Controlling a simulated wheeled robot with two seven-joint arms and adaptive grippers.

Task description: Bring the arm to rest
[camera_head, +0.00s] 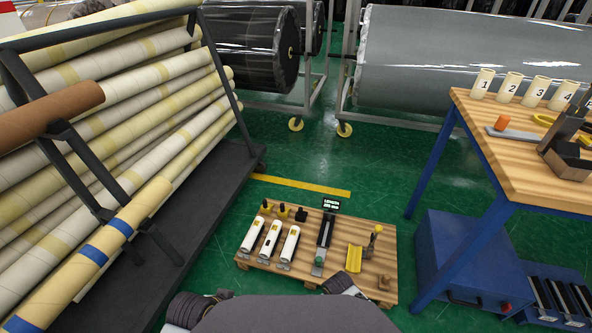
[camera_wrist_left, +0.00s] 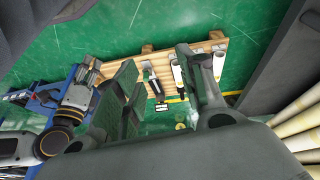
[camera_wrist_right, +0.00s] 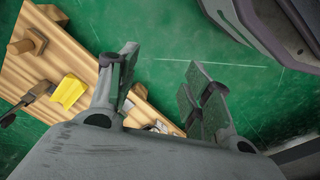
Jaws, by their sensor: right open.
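My left gripper (camera_wrist_left: 156,64) is open in the left wrist view, with its two dark fingers apart. Nothing is held between them; the pallet and green floor show beyond. My right gripper (camera_wrist_right: 162,58) is open and empty in the right wrist view, its fingers apart over the green floor beside the pallet. In the head view neither pair of fingertips can be made out; only parts of my arms show at the bottom edge. Three small white wrapped rolls (camera_head: 270,240) lie side by side on the wooden pallet (camera_head: 344,244), clear of both grippers.
A rack (camera_head: 235,108) of long rolls stands at left. The workbench (camera_head: 545,176) with numbered cylinders stands at right, above a blue cabinet (camera_head: 455,255). A yellow holder (camera_head: 355,259) sits on the pallet. Large wrapped rolls stand behind.

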